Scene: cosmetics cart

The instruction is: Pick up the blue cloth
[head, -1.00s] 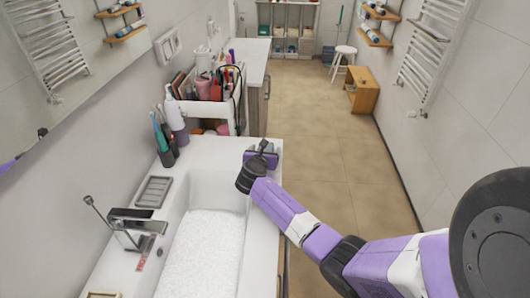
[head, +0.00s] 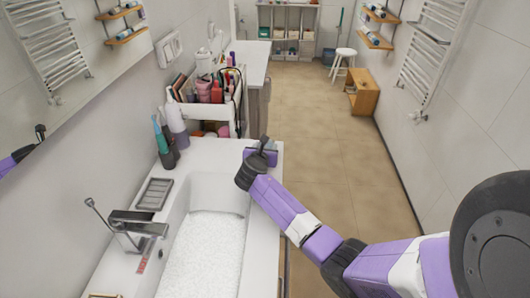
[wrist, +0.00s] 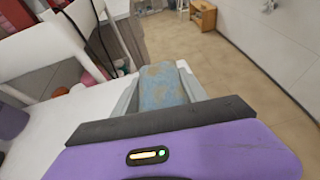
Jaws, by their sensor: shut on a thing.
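The blue cloth (wrist: 163,88), light blue with tan patches, is between the two fingers of my gripper in the wrist view. The fingers press on it from both sides, so my gripper (wrist: 160,92) is shut on the cloth. In the head view my gripper (head: 263,154) is at the far right corner of the white sink counter (head: 213,149), by its edge. The cloth is mostly hidden there by my gripper and wrist.
A white cart (head: 211,112) full of cosmetics stands just beyond the counter. A cup with toothbrushes (head: 166,154) and a pump bottle (head: 175,119) are at the left. The sink basin (head: 205,250) lies nearer. Open floor (head: 325,150) is to the right.

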